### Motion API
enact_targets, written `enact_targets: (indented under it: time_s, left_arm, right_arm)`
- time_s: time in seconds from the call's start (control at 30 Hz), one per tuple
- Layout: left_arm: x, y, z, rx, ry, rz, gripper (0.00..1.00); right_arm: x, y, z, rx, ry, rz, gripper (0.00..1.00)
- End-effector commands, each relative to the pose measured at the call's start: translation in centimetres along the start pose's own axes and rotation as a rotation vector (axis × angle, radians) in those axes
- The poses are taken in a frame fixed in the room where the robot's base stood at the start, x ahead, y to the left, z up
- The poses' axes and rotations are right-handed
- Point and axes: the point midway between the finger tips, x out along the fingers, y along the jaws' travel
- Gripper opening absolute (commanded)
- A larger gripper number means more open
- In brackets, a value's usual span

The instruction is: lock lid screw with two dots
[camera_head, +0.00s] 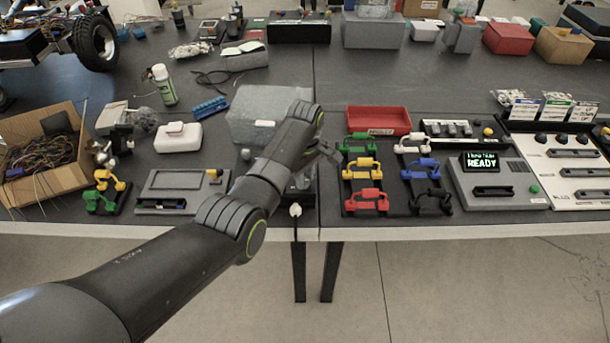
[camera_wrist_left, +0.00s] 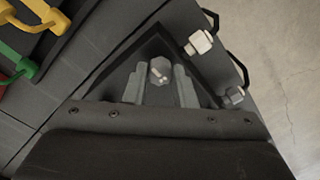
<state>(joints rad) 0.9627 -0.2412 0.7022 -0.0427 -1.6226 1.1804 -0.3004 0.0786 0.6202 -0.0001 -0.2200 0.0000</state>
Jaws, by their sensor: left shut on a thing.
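In the left wrist view, a small grey knob-like screw (camera_wrist_left: 160,70) with a slot-like mark stands on a dark angular plate. My left gripper (camera_wrist_left: 159,86) is shut on it, with one finger on each side. Two more pale screws, an upper one (camera_wrist_left: 200,42) and a lower one (camera_wrist_left: 234,95), stand to the right, apart from the fingers. I cannot make out any dots. In the head view my left arm reaches to the middle front of the table and largely hides the dark fixture (camera_head: 305,184). A pale knob (camera_head: 295,210) shows at its front. My right gripper is not in view.
Right of the arm are a red tray (camera_head: 378,121), several coloured handles, and a panel reading READY (camera_head: 495,180). Left are a grey panel (camera_head: 182,190), a white box (camera_head: 178,138) and a cardboard box of wires (camera_head: 45,165). The table's front edge is close.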

Motion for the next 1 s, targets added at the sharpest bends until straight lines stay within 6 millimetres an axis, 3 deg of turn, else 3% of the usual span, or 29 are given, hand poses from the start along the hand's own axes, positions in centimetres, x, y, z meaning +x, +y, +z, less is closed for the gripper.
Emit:
enact_targets:
  time_s: [0.37,1.0]
  left_arm:
    - [-0.2,0.0,0.0,0.111,0.000,-0.002,0.01]
    - [-0.3,0.1,-0.1,0.687,0.002,-0.001,0.01]
  right_arm:
    - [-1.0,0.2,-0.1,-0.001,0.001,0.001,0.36]
    - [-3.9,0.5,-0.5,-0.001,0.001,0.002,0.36]
